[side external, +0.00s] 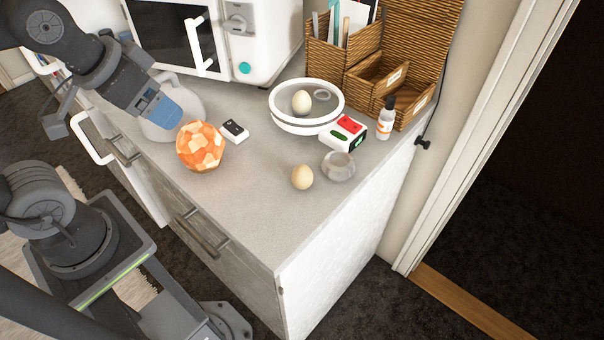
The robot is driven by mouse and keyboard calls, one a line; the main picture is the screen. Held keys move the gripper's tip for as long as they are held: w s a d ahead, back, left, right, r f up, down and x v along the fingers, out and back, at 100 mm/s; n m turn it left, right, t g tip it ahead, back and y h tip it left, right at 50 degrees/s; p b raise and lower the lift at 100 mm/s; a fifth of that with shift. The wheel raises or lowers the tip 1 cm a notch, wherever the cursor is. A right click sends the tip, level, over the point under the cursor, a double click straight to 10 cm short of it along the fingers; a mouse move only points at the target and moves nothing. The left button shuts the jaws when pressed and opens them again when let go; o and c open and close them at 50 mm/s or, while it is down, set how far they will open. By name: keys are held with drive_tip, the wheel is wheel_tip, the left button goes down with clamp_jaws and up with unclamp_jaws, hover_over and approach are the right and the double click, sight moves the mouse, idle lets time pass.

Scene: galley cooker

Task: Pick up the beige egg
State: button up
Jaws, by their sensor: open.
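A beige egg (302,177) rests on the grey counter near its front right part, beside a small round glass holder (338,166). A second, similar pale beige egg (302,101) sits in a white bowl (276,117) farther back. My gripper (160,112) is at the upper left, above the counter's left end, well apart from both eggs. It is open and empty. Its fingertips are hard to make out against the grey jug behind it.
An orange patchwork globe (200,147) and a small black-and-white box (235,130) stand between my gripper and the eggs. A red-green-white box (344,133), a dropper bottle (386,120) and wicker organisers (345,52) are behind. The counter's front stretch (255,215) is clear.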

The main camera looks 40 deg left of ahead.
drive_tip(key=w+d+m+g, duration=0.3)
drive_tip(key=w+d+m, duration=0.3)
drive_tip(key=w+m, duration=0.3)
drive_tip(key=m+g, duration=0.3)
drive_tip(key=m, duration=0.6)
hover_over(302, 167)
wheel_tip(302, 167, down, 5)
drive_tip(key=f, duration=0.7)
drive_tip(key=shift+w+d+f, duration=0.15)
drive_tip(key=shift+d+f, duration=0.05)
drive_tip(key=shift+f, duration=0.2)
drive_tip(key=shift+a+f, duration=0.2)
drive_tip(key=shift+f, duration=2.85)
drive_tip(key=c, duration=0.8)
